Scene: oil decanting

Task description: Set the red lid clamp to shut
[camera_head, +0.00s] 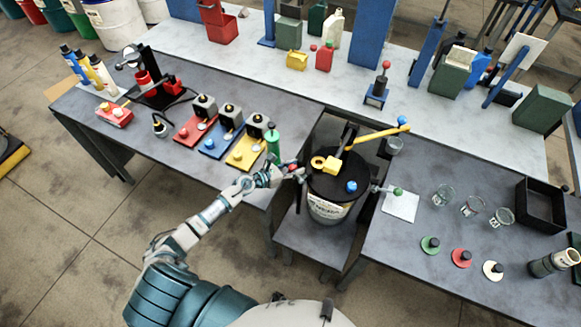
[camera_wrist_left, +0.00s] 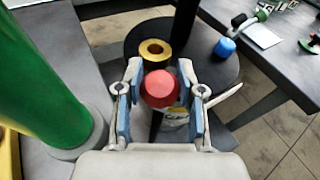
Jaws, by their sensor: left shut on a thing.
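The red knob of the lid clamp (camera_wrist_left: 160,90) sits between the two blue-padded fingers of my left gripper (camera_wrist_left: 160,108) in the left wrist view. My left gripper (camera_head: 290,172) is shut on it at the left edge of the black-lidded drum (camera_head: 330,208). In the head view only a little red shows between the fingers, and the clamp's lever and base are mostly hidden. I cannot tell the clamp's setting. My right gripper is not in view.
A green cylinder (camera_head: 273,142) stands close beside my left gripper on the left table. Red, blue and yellow plates (camera_head: 245,155) lie behind it. Glass beakers (camera_head: 473,206) stand on the right table.

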